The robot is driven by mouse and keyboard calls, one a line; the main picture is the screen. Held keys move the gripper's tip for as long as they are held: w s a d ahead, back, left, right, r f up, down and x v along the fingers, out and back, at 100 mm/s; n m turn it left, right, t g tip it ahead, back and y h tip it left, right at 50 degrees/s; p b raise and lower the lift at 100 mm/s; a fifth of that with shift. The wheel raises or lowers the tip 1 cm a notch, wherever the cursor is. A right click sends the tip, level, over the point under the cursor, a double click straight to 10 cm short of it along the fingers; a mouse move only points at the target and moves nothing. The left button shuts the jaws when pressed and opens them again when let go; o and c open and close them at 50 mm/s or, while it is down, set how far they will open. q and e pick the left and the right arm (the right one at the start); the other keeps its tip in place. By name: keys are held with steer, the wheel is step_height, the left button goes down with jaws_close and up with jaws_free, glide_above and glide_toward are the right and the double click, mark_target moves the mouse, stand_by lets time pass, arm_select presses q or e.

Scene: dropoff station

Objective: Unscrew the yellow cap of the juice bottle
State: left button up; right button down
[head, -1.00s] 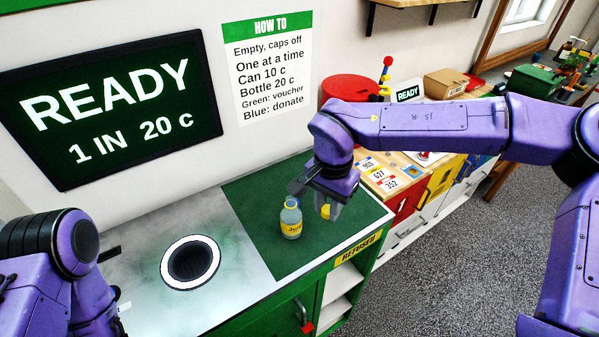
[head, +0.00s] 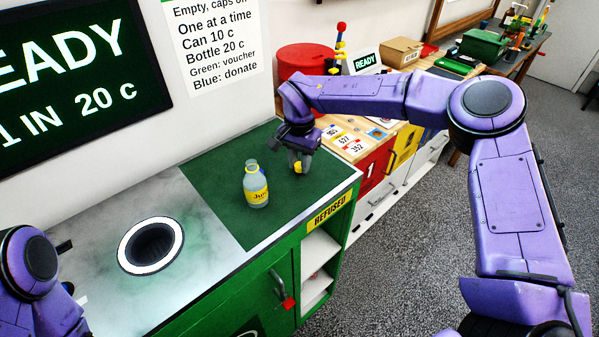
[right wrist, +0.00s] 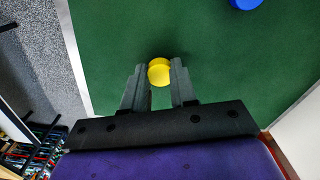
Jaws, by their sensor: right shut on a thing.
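The juice bottle (head: 256,190), pale with a yellow label, stands upright on the green mat (head: 215,190) in the head view. Its neck shows no yellow cap. My right gripper (head: 299,165) is to the right of the bottle and apart from it, fingers pointing down. It is shut on the yellow cap (head: 297,168). The right wrist view shows the cap (right wrist: 159,72) between the two fingertips (right wrist: 159,75), over the green mat. I cannot tell whether the cap touches the mat. My left arm is at the left edge; its gripper is mostly hidden.
A round hole with a white ring (head: 122,252) is left of the mat. The counter's front edge has a "REFUSED" label (head: 329,209). A red drum (head: 306,62) stands behind. A blue round thing (right wrist: 245,3) is cut off in the right wrist view.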

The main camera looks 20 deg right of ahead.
mark_target(299, 164)
steer(key=shift+w+f, duration=0.35)
steer(key=shift+f, duration=0.3)
arm_select(q)
steer(key=shift+w+f, duration=0.25)
steer(key=shift+f, duration=0.2)
arm_select(e)
steer(key=c, duration=0.9)
jaws_free()
steer(key=shift+s, duration=0.2)
steer(key=shift+w, duration=0.1)
steer(key=shift+r, duration=0.3)
arm_select(q)
steer(key=shift+f+b, duration=0.5)
steer(key=shift+f, duration=0.25)
arm_select(e)
step_height(299, 164, up, 12)
steer(key=shift+f, duration=0.2)
arm_select(q)
steer(key=shift+s, duration=0.2)
arm_select(e)
steer(key=shift+f, duration=0.1)
